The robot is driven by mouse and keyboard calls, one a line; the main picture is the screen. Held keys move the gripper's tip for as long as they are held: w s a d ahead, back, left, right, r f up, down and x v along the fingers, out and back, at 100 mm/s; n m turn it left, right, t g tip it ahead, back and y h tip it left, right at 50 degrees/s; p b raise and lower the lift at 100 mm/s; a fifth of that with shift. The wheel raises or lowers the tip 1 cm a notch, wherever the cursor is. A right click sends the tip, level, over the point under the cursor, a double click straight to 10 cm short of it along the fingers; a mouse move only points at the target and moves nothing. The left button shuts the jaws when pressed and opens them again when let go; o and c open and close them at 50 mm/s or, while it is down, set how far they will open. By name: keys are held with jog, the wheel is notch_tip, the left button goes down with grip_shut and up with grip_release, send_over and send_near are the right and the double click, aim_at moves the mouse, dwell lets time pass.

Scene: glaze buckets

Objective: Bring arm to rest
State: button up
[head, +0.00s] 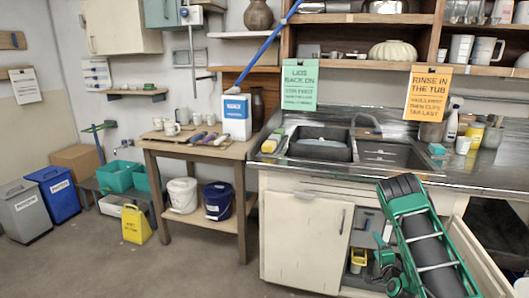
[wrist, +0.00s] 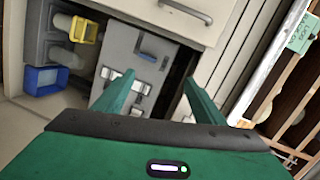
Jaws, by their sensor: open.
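My green arm reaches in from the lower right of the head view, with my gripper (head: 384,256) low in front of the open cupboard under the sink. In the wrist view my gripper (wrist: 160,98) has its two green fingers spread well apart, with nothing held between them. Beyond the fingers is a grey panel (wrist: 145,68) with switches or fittings inside the cupboard. I cannot tell whether the fingers touch anything.
A yellow fitting (wrist: 85,29) and a blue container (wrist: 45,79) are in the cupboard. The left cupboard door (head: 305,240) is closed; a pale door (head: 480,252) stands open behind my arm. The sink counter (head: 480,178) is above. Clear floor (head: 190,272) lies left.

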notch_tip(320, 180, up, 10)
jog(key=a+n+g+y, duration=0.2)
jog(key=n+g, duration=0.1)
jog(key=n, duration=0.2)
jog(key=s+r+n+g, duration=0.3)
jog(key=s+r+g, duration=0.1)
jog(key=s+r, duration=0.7)
jog(key=s+a+r+n+g, duration=0.1)
jog(key=s+r+g, duration=0.2)
jog(key=s, duration=1.1)
jog(key=s+a+r+n+g, duration=0.1)
jog(key=s+a+r+g, duration=0.1)
jog(key=s, duration=1.3)
jog(key=s+a+r+g, duration=0.1)
jog(key=s+r+g, duration=0.3)
jog(key=s, duration=1)
jog(key=shift+s+a+r+n, duration=0.3)
jog(key=shift+r+n, duration=0.1)
jog(key=shift+r, duration=0.05)
